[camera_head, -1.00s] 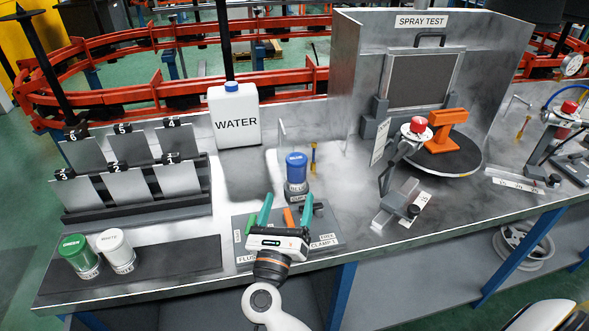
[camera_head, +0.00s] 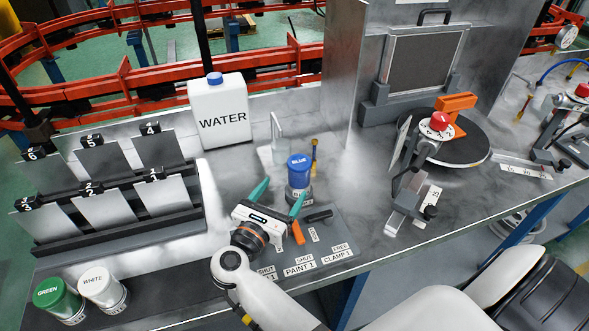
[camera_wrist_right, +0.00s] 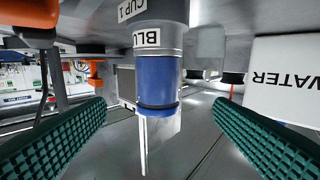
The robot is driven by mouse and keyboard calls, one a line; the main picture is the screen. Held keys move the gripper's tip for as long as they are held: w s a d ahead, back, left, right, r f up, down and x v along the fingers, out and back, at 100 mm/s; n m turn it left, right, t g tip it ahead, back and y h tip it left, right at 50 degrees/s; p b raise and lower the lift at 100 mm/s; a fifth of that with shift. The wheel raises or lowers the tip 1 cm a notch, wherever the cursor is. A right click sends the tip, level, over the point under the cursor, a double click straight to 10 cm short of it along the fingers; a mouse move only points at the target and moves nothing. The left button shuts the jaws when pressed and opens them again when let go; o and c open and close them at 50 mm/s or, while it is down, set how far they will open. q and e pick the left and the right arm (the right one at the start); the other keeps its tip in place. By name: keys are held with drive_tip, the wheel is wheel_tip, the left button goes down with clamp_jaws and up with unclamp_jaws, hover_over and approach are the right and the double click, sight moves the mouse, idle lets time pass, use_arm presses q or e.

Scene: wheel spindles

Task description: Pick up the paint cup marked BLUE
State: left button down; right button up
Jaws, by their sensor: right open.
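In the right wrist view the cup (camera_wrist_right: 158,80) appears upside down between the two spread fingers (camera_wrist_right: 165,135), with clear gaps on both sides. A label reading CUP 1 is on the holder. My left gripper is not in view.
A white WATER jug (camera_head: 220,112) stands behind and left of the cup. GREEN (camera_head: 60,300) and WHITE (camera_head: 102,288) cups stand at the front left, near a rack of grey panels (camera_head: 105,210). A clamp stand (camera_head: 410,195) and round turntable (camera_head: 465,145) are to the right.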

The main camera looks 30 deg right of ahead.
sight(294, 176)
drive_tip(key=p+x, duration=0.1)
drive_tip(key=x, duration=0.3)
drive_tip(key=shift+s+d+r, duration=0.1)
drive_tip(key=shift+d+r, duration=0.05)
drive_tip(key=shift+d, duration=0.05)
drive_tip(key=p+x, duration=0.1)
drive_tip(key=x, duration=0.5)
drive_tip(key=shift+w+d+p, duration=0.25)
drive_tip(key=shift+w+p, duration=0.05)
drive_tip(key=shift+a, duration=0.1)
drive_tip(key=shift+c, duration=0.3)
drive_tip(key=c, duration=1.2)
